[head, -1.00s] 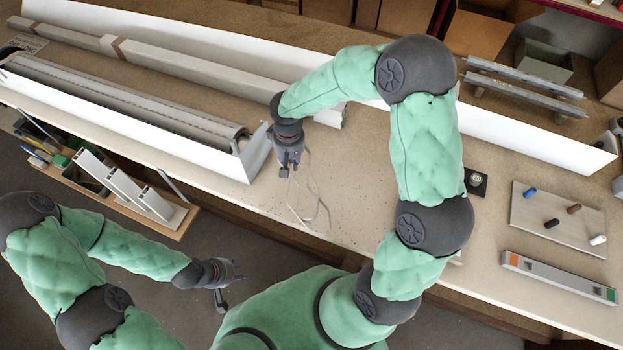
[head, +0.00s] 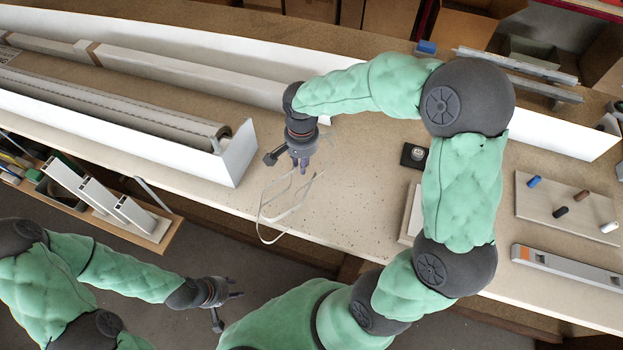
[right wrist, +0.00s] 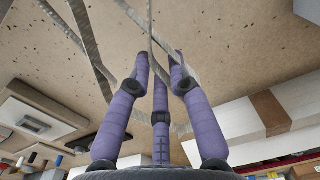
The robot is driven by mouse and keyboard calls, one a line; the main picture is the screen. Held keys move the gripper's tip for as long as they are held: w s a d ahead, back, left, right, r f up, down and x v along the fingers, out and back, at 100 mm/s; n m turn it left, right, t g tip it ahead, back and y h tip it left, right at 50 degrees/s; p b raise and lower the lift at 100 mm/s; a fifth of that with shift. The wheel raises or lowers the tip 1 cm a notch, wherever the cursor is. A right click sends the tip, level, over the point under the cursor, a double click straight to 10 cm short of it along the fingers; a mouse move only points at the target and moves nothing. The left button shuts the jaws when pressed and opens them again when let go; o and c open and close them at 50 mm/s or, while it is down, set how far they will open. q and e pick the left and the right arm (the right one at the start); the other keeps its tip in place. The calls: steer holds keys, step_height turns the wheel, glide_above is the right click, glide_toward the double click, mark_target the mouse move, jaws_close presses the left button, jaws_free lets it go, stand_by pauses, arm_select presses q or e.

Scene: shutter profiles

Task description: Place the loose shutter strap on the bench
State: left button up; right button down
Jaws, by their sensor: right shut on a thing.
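The loose strap (head: 262,225) is a thin, pale grey band in long open loops. My right gripper (head: 300,168) is shut on it above the bench (head: 345,205). The loops hang toward the bench's front edge, and the lowest loop overlaps that edge in the head view. I cannot tell whether they touch the bench top. In the right wrist view the strap (right wrist: 90,45) runs from between the purple fingers (right wrist: 160,75) over the speckled bench top. My left gripper (head: 232,298) is open and empty, off the bench's front.
A long white channel (head: 238,152) with a grey rolled profile (head: 150,112) lies left of the right gripper. Behind are a long pale box (head: 190,72) and white panel.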

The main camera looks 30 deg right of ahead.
mark_target(315, 187)
steer(key=s+d+r+m, duration=0.1)
steer(key=s+d+m, duration=0.2)
steer(key=m, duration=0.3)
steer(key=shift+m, duration=0.3)
step_height(315, 187, down, 10)
steer(key=shift+w+a+r+b, duration=0.1)
steer(key=shift+r+b, duration=0.15)
steer(key=shift+b, duration=0.7)
steer(key=shift+f, duration=0.1)
steer(key=c, duration=1.1)
jaws_free()
steer(key=shift+c, duration=0.2)
steer(key=shift+r, duration=0.4)
step_height(315, 187, up, 11)
steer(key=p, duration=0.2)
steer(key=shift+r+p, duration=0.2)
steer(key=shift+p, duration=0.2)
